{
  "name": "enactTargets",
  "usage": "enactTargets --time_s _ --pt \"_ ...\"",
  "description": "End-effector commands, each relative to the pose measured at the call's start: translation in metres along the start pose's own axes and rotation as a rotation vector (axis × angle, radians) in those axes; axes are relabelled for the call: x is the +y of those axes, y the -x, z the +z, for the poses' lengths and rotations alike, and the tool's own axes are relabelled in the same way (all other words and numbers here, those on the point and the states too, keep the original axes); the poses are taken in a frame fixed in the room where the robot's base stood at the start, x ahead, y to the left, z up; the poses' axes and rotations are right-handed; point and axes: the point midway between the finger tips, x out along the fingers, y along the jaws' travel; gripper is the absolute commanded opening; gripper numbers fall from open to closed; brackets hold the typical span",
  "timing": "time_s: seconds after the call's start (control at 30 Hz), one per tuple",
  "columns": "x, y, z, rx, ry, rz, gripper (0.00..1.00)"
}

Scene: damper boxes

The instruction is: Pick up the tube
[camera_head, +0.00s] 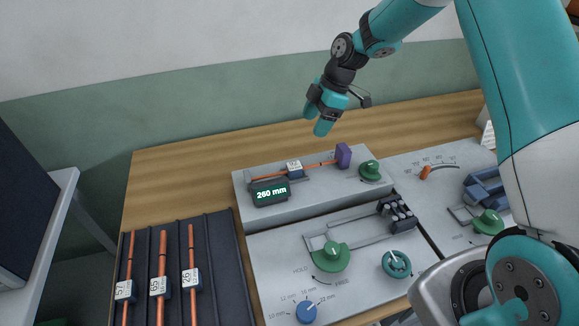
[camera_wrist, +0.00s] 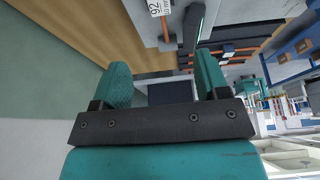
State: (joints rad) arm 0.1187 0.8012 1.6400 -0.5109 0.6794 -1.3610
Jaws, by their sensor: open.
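An orange tube (camera_head: 318,164) with a white-and-blue label tag lies across the upper grey console, its right end at a purple block (camera_head: 343,155). Its label (camera_wrist: 159,7) seems to read 92 in the wrist view. My gripper (camera_head: 317,117) is open and empty, above and behind the console, apart from every tube. Its teal fingers show in the wrist view (camera_wrist: 163,82) with nothing between them.
A display (camera_head: 270,192) on the console reads 260 mm. The lower panel (camera_head: 275,265) carries green knobs, a blue knob (camera_head: 306,312) and a dark clamp-like block (camera_head: 397,212). Another panel stands at right, partly behind my arm. The wooden tabletop (camera_head: 190,175) at back left is clear.

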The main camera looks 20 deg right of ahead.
Motion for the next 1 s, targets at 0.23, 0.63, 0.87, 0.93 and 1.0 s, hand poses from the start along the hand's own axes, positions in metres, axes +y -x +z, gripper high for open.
enactTargets --time_s 0.23,0.63,0.87,0.93,1.0 --pt "-0.003 -0.056 -0.003 0.000 -0.001 -0.008 0.68" --pt "-0.001 -0.105 -0.002 0.000 -0.001 -0.003 0.68" --pt "-0.001 -0.130 -0.001 -0.001 -0.002 -0.005 0.68" --pt "-0.001 -0.141 0.000 -0.001 -0.002 -0.005 0.68" --pt "-0.001 -0.149 0.000 -0.001 -0.001 -0.004 0.68"
